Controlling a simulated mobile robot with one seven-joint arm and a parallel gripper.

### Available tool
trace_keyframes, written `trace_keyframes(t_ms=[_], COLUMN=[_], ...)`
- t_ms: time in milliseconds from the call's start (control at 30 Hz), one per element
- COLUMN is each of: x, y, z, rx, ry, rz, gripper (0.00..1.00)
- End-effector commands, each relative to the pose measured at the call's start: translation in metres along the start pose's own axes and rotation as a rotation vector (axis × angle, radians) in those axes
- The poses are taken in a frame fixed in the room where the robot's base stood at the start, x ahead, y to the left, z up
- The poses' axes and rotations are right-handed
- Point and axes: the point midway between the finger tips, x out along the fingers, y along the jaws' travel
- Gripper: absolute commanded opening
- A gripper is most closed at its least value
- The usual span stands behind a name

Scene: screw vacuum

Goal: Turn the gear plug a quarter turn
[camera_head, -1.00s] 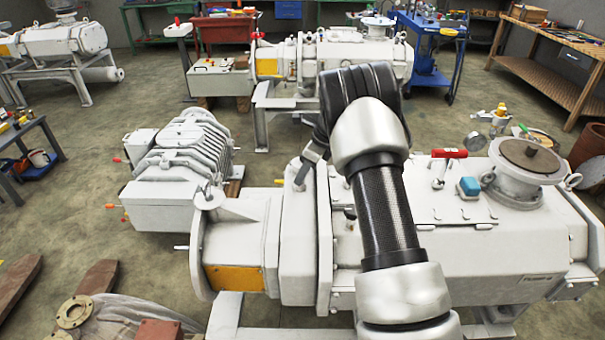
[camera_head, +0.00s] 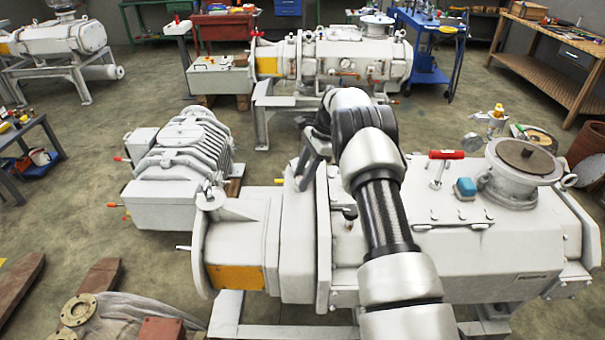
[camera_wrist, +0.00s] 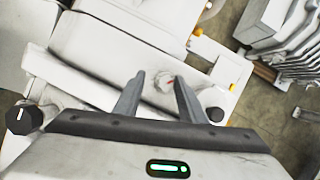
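In the wrist view my gripper (camera_wrist: 159,79) is open, with two grey fingers apart over the white machine. A small pale rounded fitting (camera_wrist: 163,83) shows in the gap between the fingertips; it may be the gear plug, but it is too small to be sure. I cannot tell whether the fingers touch it. In the head view the white screw vacuum machine (camera_head: 490,255) fills the front right. My arm hides part of its top, and the plug cannot be made out there.
In the wrist view, dark knobs stand left (camera_wrist: 24,118) and right (camera_wrist: 216,114) of the fingers. In the head view, a red-handled valve (camera_head: 446,155), a blue cap (camera_head: 465,187) and a round flange (camera_head: 524,165) rise from the machine top. A ribbed motor (camera_head: 180,165) stands to the left.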

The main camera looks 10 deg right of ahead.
Motion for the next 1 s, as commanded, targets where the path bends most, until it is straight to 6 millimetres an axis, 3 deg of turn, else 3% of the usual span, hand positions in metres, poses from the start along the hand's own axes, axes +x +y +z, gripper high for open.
trace_keyframes(t_ms=[367, 533, 667, 1000], x=[0.001, -0.011, -0.036, -0.122], y=[-0.002, -0.003, -0.003, -0.002], z=[0.000, 0.000, -0.001, 0.001], rx=[0.000, 0.000, 0.000, -0.002], ry=[0.001, 0.002, 0.004, 0.003], rz=[-0.007, -0.011, -0.014, -0.013], gripper=[0.40, 0.40, 0.40, 0.40])
